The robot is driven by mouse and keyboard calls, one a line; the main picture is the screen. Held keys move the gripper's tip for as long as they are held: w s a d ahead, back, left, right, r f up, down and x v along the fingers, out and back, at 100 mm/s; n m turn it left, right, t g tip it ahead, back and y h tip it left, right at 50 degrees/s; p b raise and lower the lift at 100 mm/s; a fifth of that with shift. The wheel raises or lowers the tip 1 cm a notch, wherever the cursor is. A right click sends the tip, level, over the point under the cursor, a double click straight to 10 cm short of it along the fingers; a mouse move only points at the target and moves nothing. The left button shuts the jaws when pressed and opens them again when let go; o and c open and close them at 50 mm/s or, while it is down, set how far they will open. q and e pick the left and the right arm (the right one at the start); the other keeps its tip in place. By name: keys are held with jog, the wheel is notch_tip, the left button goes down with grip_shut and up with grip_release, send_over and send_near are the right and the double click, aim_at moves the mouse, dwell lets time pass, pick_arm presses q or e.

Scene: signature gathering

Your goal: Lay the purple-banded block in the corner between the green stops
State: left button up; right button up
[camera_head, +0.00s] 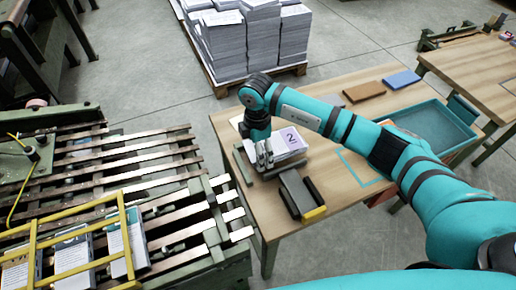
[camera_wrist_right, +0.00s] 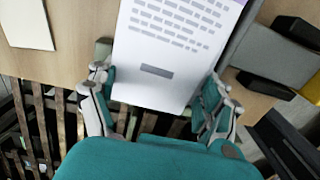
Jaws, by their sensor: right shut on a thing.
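The purple-banded block (camera_head: 291,139), a white paper stack with a "2" on a pale purple area, is at the near left corner of the wooden table. My right gripper (camera_head: 265,153) reaches down at its left end. In the right wrist view the block (camera_wrist_right: 172,45) lies between the fingers (camera_wrist_right: 157,98), which are shut on its sides. The green stops (camera_head: 243,166) show as low grey-green bars along the block's left and near sides, partly hidden by the gripper. I cannot tell whether the block touches them or rests fully flat. My left gripper is not in view.
A dark grey tool with a yellow end (camera_head: 301,194) lies just in front of the stops. A teal tray (camera_head: 435,124), brown block (camera_head: 364,92) and blue block (camera_head: 402,80) are farther right. A slatted conveyor (camera_head: 160,165) stands left. Bare tabletop lies around the teal outline (camera_head: 365,182).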

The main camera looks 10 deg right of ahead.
jog(key=shift+f+b, duration=0.4)
jog(key=shift+f, duration=0.15)
jog(key=o, duration=1.4)
notch_tip(320, 180, up, 13)
jog(key=shift+w+r, duration=0.15)
